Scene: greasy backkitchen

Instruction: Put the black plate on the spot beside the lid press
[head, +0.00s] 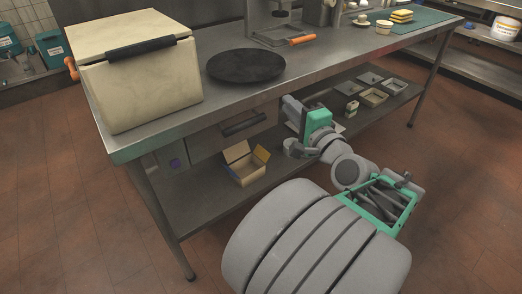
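The black plate (246,66) is a round, dark, flat disc lying on the steel worktable, between the cream box and a metal press. The press, which I take for the lid press (276,34), stands at the table's back edge with an orange handle; its top is cut off by the picture. I cannot pick out a marked spot there. My gripper (292,108) is at the end of my arm, below the tabletop and in front of the lower shelf, apart from the plate. Its fingers are too small and turned to read.
A large cream box (136,72) with a black handle fills the table's left end. A cup (383,27), sponges (401,16) and a green mat (432,22) are at the right. The lower shelf holds an open carton (245,164) and small trays (372,96).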

